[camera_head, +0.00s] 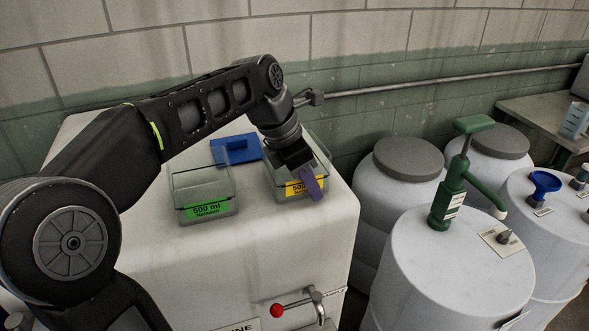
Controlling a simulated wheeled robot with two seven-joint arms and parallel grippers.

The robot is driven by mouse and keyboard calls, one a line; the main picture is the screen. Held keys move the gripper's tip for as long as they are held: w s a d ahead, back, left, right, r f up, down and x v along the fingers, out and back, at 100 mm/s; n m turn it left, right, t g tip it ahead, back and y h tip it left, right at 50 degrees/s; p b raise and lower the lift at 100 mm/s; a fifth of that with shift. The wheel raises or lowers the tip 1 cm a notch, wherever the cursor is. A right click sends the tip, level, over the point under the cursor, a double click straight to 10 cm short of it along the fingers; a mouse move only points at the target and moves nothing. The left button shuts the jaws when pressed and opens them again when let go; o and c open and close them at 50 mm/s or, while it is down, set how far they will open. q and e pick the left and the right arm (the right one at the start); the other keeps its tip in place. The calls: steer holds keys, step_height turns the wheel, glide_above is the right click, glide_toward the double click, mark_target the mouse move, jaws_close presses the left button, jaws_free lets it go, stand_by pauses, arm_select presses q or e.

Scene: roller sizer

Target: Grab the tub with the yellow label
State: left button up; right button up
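The tub with the yellow label (293,190) stands on top of the large white tank, right of the green-labelled tub. It is grey and see-through, and its label reads 500 ml, partly covered. My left gripper (312,185) points down at its front right part. One purple finger shows in front of the tub's front wall, covering the label's right end. The other finger is hidden, so I cannot tell whether the gripper is shut on the wall. My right gripper is not in view.
The tub with the green label (207,207) stands to the left on the white tank (260,262). A blue object with a handle (236,151) lies behind the tubs. White drums, one with a green hand pump (449,190), stand right, below the tank top.

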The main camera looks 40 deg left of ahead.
arm_select(q)
steer(key=shift+f, duration=0.15)
stand_by(0.4)
steer(key=shift+c, duration=0.4)
jaws_close()
stand_by(0.9)
